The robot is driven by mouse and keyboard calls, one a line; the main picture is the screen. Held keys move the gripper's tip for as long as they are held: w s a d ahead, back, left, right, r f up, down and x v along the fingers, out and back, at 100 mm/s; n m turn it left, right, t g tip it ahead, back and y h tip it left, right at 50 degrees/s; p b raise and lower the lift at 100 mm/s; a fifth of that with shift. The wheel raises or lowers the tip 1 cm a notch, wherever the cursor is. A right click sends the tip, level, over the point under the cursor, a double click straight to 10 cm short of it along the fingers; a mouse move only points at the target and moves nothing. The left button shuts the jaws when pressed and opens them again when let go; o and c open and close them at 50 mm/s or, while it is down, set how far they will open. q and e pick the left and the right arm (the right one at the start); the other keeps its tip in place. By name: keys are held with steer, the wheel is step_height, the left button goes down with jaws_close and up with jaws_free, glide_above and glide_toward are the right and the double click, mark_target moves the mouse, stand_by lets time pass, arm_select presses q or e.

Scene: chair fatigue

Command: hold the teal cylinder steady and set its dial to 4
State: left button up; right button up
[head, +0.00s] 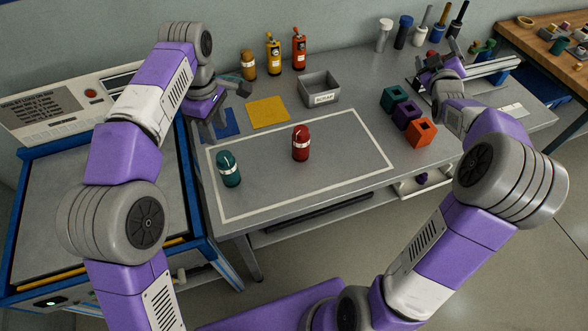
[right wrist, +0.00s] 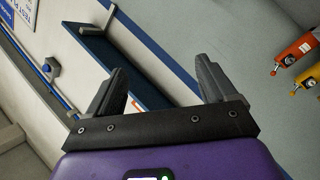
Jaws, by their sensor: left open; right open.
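The teal cylinder (head: 229,170), with a white band, stands upright near the left end of the white-outlined area on the grey table. Its dial and any numbers are too small to read in the head view. My left gripper (head: 229,107) is open and empty, above the table behind the teal cylinder and apart from it. My right gripper (head: 434,66) is at the table's far right, well away from the cylinder. It shows open and empty in the right wrist view (right wrist: 165,85).
A red cylinder (head: 300,144) stands right of the teal one. A grey scrap bin (head: 319,91), yellow mat (head: 268,112) and blue mat (head: 221,124) lie behind. Teal, purple and orange blocks (head: 421,132) sit at right. The outlined area's front is clear.

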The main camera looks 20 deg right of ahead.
steer(key=w+a+f+n+y, duration=0.1)
steer(key=w+a+f+y, duration=0.15)
steer(key=a, duration=0.55)
steer(key=w+a+f+n+y, duration=0.1)
steer(key=w+a+f+y, duration=0.15)
steer(key=a, duration=0.45)
steer(key=n+g+y, duration=0.3)
steer(key=n+y, duration=0.1)
steer(key=y, duration=0.6)
glide_toward(237, 172)
steer(key=w+d+r, duration=0.7)
steer(key=w+d, duration=0.2)
steer(key=s+a+f+g+y, duration=0.1)
steer(key=a+f, duration=0.1)
steer(key=a, duration=0.1)
steer(key=s+a+f+g+y, duration=0.1)
steer(key=s+a+f, duration=0.1)
steer(key=a+f, duration=0.1)
steer(key=s+a+f+g+y, duration=0.1)
steer(key=a+f, duration=0.1)
steer(key=a, duration=0.1)
steer(key=shift+s+a+f, duration=0.25)
steer(key=shift+f, duration=0.15)
steer(key=x, duration=0.7)
steer(key=shift+a, duration=0.2)
steer(key=c, duration=1.4)
